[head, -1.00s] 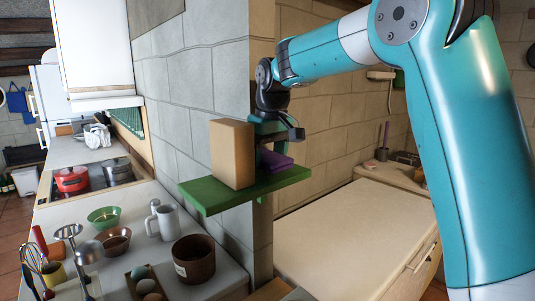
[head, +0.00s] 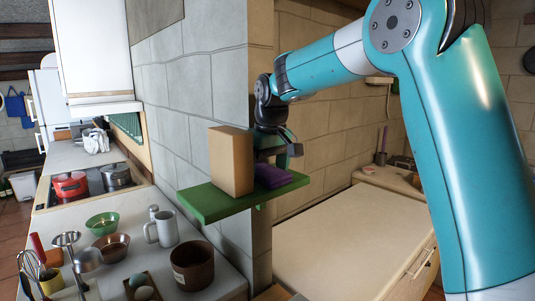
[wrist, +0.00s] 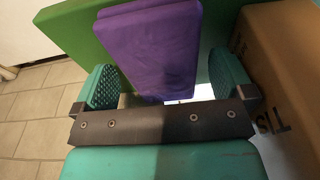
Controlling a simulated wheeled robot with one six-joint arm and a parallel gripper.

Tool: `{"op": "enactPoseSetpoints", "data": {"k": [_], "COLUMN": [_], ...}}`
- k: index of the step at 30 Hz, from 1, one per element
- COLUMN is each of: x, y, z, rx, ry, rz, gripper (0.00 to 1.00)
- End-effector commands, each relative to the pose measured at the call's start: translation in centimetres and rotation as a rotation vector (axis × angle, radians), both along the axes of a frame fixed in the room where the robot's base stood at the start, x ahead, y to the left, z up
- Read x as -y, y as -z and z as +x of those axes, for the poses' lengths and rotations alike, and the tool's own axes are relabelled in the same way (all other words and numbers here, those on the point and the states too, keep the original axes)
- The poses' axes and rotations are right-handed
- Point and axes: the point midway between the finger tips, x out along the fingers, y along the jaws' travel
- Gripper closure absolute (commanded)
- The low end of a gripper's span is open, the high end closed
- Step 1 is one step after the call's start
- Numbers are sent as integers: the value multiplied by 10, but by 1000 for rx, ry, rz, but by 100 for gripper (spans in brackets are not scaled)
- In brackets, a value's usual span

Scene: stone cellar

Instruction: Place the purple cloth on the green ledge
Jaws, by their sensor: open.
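The folded purple cloth (head: 272,176) lies on the green ledge (head: 213,204), to the right of a brown box. In the wrist view the cloth (wrist: 150,48) lies flat on the green ledge (wrist: 75,35), with its near end between my fingers. My gripper (head: 280,150) is just above and behind the cloth at the ledge. In the wrist view my gripper (wrist: 165,85) is open, with a gap between each finger pad and the cloth's sides.
The brown tissue box (head: 231,162) stands upright on the ledge; in the wrist view it (wrist: 285,75) is close to my right finger. A stone wall (head: 190,100) backs the ledge. A counter with a mug (head: 162,228) and a brown pot (head: 193,264) is below. A pale worktop (head: 350,235) is clear.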

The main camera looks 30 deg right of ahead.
Motion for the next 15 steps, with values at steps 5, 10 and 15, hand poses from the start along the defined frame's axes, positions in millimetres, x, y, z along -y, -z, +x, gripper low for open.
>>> {"op": "enactPoseSetpoints", "data": {"k": [5,10,15], "x": [1,3,3], "y": [-28,-67,-101], "z": [-4,-9,-14], "rx": [7,7,3], "ry": [-1,0,0], "rz": [-1,0,1], "gripper": [1,1,1]}}
